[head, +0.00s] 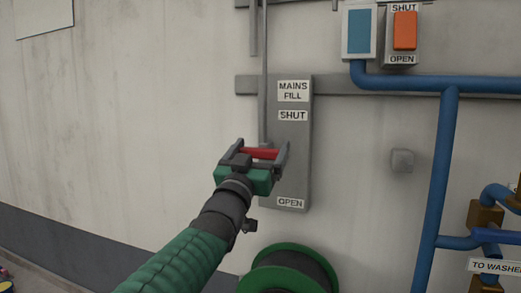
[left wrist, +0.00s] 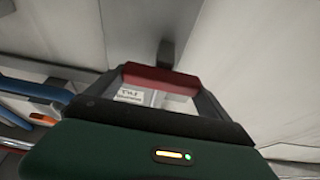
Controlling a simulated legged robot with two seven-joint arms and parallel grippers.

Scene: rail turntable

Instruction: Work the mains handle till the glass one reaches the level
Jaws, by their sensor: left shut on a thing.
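The mains handle, a red bar (head: 261,153), is on the grey panel (head: 294,150) labelled MAINS FILL, with SHUT above and OPEN below. My left gripper (head: 263,156) is shut on the red handle, at a height between the SHUT and OPEN labels. The red handle also shows in the left wrist view (left wrist: 162,78), lying between the two fingers. A grey rod (head: 263,80) runs up the wall above the handle. No glass gauge and no level mark can be made out in these views. My right gripper is not in view.
An orange switch (head: 405,30) with SHUT and OPEN labels and a blue-windowed box (head: 359,32) are at the upper right. Blue pipes (head: 440,160) run along the right. A green hose reel (head: 283,270) is below the panel.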

